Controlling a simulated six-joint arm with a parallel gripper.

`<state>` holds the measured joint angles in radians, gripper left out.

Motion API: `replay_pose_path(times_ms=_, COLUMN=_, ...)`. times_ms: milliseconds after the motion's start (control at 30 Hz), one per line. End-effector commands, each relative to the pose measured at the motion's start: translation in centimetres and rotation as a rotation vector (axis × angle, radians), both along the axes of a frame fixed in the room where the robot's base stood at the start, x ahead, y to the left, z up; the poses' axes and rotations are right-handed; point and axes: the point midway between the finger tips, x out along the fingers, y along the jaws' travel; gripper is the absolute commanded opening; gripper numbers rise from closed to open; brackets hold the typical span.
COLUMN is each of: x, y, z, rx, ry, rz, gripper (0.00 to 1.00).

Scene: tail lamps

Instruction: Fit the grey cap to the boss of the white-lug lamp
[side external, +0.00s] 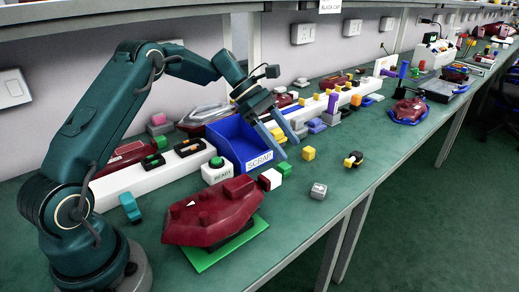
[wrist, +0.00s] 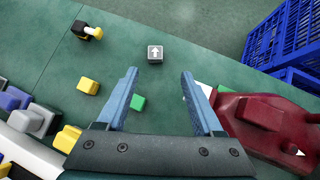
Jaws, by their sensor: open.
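The grey cap (side external: 318,190) is a small block lying alone on the green bench. In the wrist view the grey cap (wrist: 155,54) shows a white arrow on top and lies beyond my fingertips. My gripper (side external: 288,149) is open and empty, above the bench by the blue scrap bin. In the wrist view its two blue fingers (wrist: 158,72) are spread apart. A dark red lamp (side external: 215,212) with raised bosses rests on a green plate in front. It shows at the right of the wrist view (wrist: 268,122). I cannot tell for certain which protrusion is the white lug.
A yellow block (side external: 308,153) and a black-and-yellow piece (side external: 353,159) lie on the bench. The blue scrap bin (side external: 241,148) stands behind. Bench around the cap is clear.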

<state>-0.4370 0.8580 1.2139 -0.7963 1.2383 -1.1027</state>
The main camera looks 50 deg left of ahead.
Motion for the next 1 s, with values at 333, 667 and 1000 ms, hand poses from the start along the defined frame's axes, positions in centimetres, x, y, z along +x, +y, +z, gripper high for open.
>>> replay_pose_path(times_ms=333, x=-7.8, y=-4.2, z=6.2, rx=0.404, ry=-0.285, rz=-0.496, gripper=0.68)
replay_pose_path(times_ms=667, x=-17.6, y=-5.6, z=8.0, rx=0.796, ry=-0.555, rz=-1.037, gripper=0.68)
replay_pose_path(times_ms=1000, x=-24.6, y=-4.6, z=6.2, rx=1.121, ry=-0.746, rz=-1.507, gripper=0.68)
